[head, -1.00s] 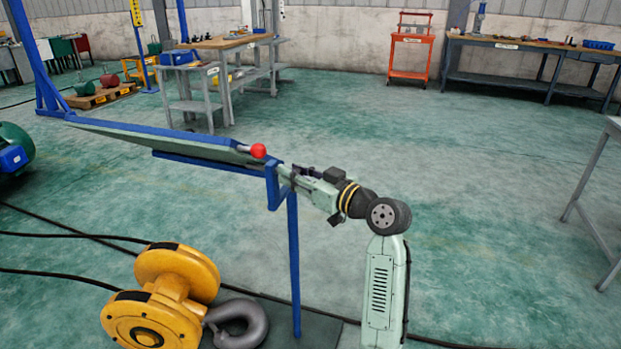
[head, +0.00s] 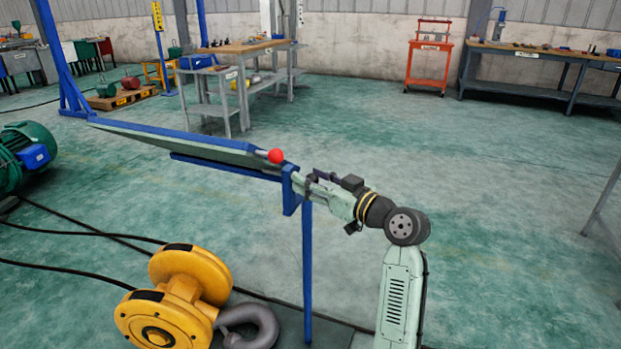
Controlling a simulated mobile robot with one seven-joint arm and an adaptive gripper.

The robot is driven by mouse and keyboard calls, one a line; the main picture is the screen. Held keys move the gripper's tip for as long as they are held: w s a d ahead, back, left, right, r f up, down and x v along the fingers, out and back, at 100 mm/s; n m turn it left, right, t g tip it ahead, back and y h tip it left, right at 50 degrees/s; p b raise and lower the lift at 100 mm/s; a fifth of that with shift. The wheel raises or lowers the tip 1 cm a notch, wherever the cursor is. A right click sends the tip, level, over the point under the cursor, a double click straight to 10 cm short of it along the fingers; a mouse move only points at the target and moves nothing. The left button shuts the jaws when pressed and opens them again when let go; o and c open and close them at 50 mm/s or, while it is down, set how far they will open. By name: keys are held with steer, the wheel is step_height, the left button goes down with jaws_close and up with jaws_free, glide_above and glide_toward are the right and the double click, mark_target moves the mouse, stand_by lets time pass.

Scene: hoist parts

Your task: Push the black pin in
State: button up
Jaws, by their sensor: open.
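I cannot make out a separate black pin in the head view. My gripper (head: 305,180) is at the right end of the sloping blue frame (head: 225,146), by the top of its upright post. Its fingers are small and partly hidden by the frame; it is open, with nothing visible held in it. A red ball knob (head: 276,156) on a short grey rod sits on the frame just left of my gripper, apart from it.
A yellow wheeled hoist part (head: 180,300) with a grey hook (head: 248,328) lies on the floor below left. A green motor (head: 22,160) is at the far left. Cables cross the floor. Workbenches (head: 240,46) and an orange cart (head: 428,58) stand behind. The floor at right is mostly clear.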

steer(key=v, duration=1.1)
steer(key=shift+s+d, duration=0.1)
